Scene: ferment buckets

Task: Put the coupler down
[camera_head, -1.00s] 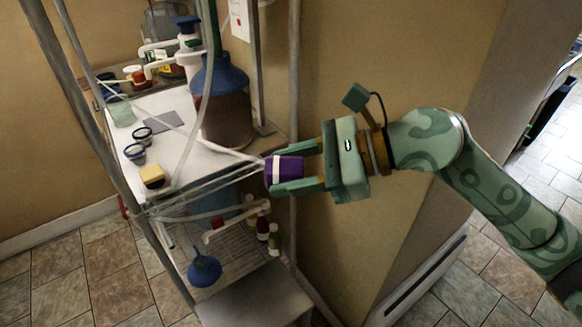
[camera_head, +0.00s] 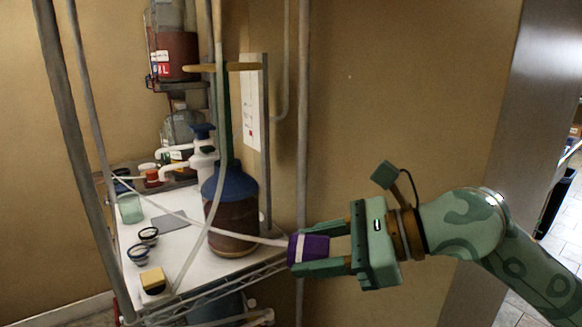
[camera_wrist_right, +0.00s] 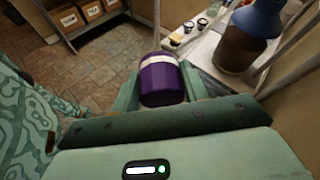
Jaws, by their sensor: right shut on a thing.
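The coupler (camera_head: 309,249) is a purple cylinder with a white band. My right gripper (camera_head: 318,254) is shut on it and holds it at the right front edge of the white shelf top (camera_head: 188,254). In the right wrist view the coupler (camera_wrist_right: 161,80) sits between the green fingers, its white band at the far end. A pale hose passes close to the coupler in the head view; whether they touch I cannot tell. My left gripper is not in view.
A brown vessel with a blue top (camera_head: 231,212) stands on the shelf top. A yellow sponge (camera_head: 153,280), two small cups (camera_head: 139,254), a grey mat (camera_head: 167,222) and a green glass (camera_head: 130,208) are there too. Rack posts (camera_head: 303,120) stand close by. The front middle of the shelf top is clear.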

